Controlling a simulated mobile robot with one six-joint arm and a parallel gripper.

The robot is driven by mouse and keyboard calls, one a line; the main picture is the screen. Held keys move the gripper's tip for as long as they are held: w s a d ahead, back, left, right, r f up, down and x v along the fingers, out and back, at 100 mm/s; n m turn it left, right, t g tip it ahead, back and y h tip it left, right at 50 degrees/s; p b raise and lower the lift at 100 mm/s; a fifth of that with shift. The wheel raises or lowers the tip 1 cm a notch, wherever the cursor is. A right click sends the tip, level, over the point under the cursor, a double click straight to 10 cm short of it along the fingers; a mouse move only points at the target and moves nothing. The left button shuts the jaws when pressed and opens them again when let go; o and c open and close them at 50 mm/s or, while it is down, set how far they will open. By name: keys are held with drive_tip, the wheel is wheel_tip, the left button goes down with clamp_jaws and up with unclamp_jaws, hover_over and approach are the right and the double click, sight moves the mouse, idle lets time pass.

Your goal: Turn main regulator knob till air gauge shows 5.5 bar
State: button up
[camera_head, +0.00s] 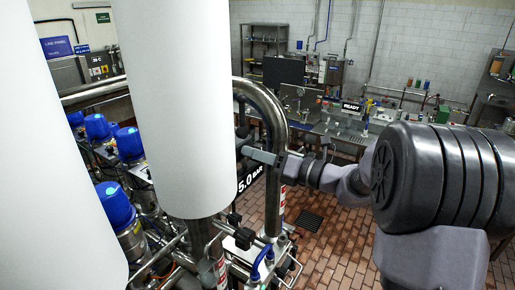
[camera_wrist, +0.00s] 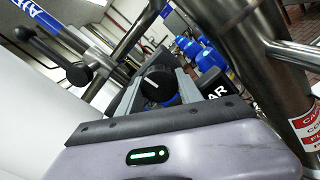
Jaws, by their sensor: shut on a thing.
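The main regulator knob (camera_wrist: 157,85) is a black round knob with a white pointer line, seen between my two fingers in the wrist view. My gripper (camera_wrist: 158,78) is shut on it. In the head view my gripper (camera_head: 246,152) reaches in from the right, and its tip and the knob are partly hidden by the large white cylinder. The air gauge readout (camera_head: 250,179) is a black label below my gripper, and it reads 5.0 BAR. In the wrist view only the end of the label (camera_wrist: 214,91), "AR", shows right of the fingers.
Two large white cylinders (camera_head: 178,100) fill the left and centre of the head view. A thick steel pipe (camera_head: 271,118) bends down beside my gripper. Blue-capped valves (camera_head: 115,203) stand at left. A black ball-ended lever (camera_wrist: 78,74) is left of my fingers.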

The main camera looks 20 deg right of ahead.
idle(0.4)
drive_tip(key=o, duration=1.4)
drive_tip(key=shift+c, duration=0.2)
drive_tip(key=b+v, duration=0.4)
drive_tip(key=v, duration=1.3)
drive_tip(key=shift+d, duration=0.2)
drive_tip(key=shift+s, duration=0.1)
